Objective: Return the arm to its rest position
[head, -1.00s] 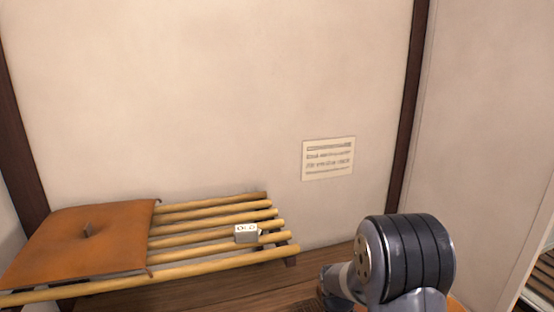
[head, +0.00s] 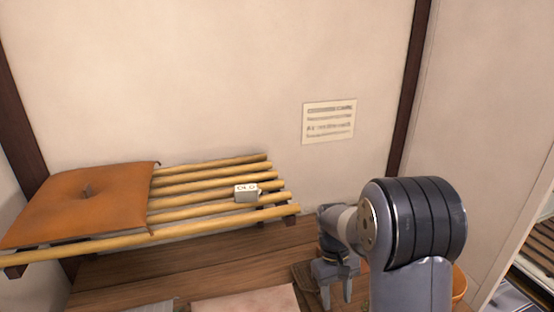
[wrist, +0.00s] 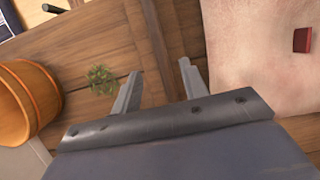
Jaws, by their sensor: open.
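My gripper (wrist: 158,85) is open in the wrist view, with its two fingers spread apart and nothing between them but wooden floor. In the head view my gripper (head: 337,292) hangs low in front of my arm, at the lower middle right, pointing down. My arm's large dark joint stands to the right of it and hides part of what lies behind.
A slatted bamboo bench (head: 205,211) bears an orange cushion (head: 85,203) and a small white box (head: 246,193). A pale mat (wrist: 238,50) holds a red block (wrist: 302,40). A wooden bucket (wrist: 22,103) and a green tuft (wrist: 99,80) lie left of my gripper.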

